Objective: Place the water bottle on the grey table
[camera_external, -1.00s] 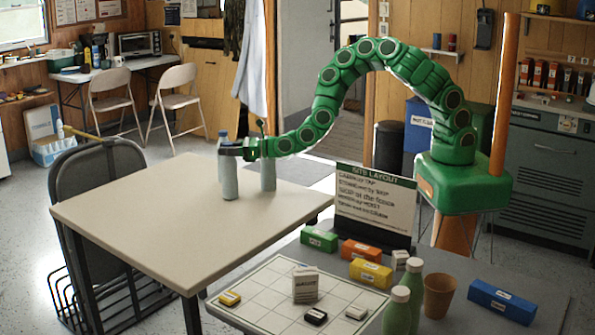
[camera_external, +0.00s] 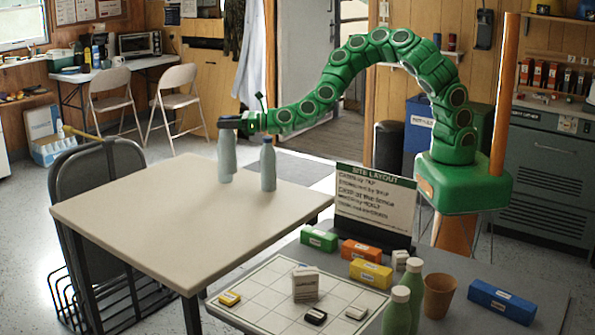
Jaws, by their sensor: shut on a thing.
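A pale blue-grey bottle (camera_external: 226,160) is at the far side of the beige table (camera_external: 150,225). My gripper (camera_external: 230,123) is shut on its upper end, which hides the cap. The bottle hangs roughly upright below the gripper; I cannot tell for sure whether its base clears the tabletop. A similar bottle with a blue cap (camera_external: 268,166) stands upright on the beige table just to the right, apart from it. The grey table (camera_external: 462,318) is at the lower right, in front of my arm's base.
A grey chair (camera_external: 100,190) stands left of the beige table.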

